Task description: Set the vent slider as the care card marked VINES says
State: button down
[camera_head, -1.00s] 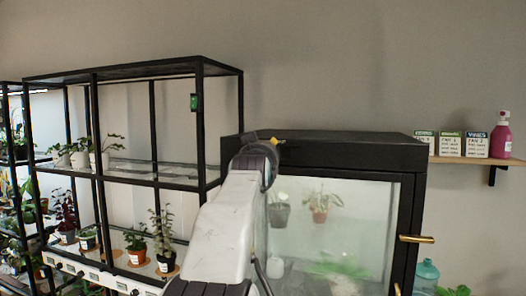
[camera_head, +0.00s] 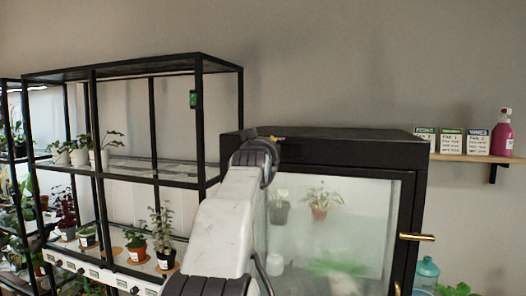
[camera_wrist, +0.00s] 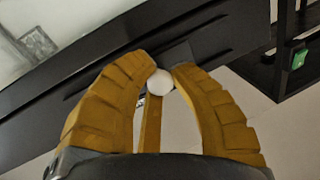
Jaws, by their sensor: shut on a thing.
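The glass-fronted cabinet (camera_head: 395,148) has a black top with long dark slots, seen close in the wrist view (camera_wrist: 60,100). A white round knob (camera_wrist: 159,82) sits there between my yellow fingertips; I take it for the vent slider's knob. My gripper (camera_wrist: 158,74) is shut on it. In the head view my gripper is mostly hidden behind my wrist at the cabinet's top left. The care card marked VINES (camera_head: 476,145) stands at the right of several cards on the wall shelf; its small print is too blurred to read.
Beside VINES stand a card that seems to read FERNS (camera_head: 425,136) and a middle card (camera_head: 451,143). A pink bottle (camera_head: 502,137) is at their right. A black plant rack (camera_head: 200,120) with a green tag (camera_head: 194,99) stands left of the cabinet. The cabinet door has a brass handle (camera_head: 416,237).

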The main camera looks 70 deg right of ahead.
jog(key=shift+s, duration=0.3)
jog(key=c, duration=1.1)
grip_release()
jog(key=shift+v, duration=6)
jog(key=shift+w, duration=0.1)
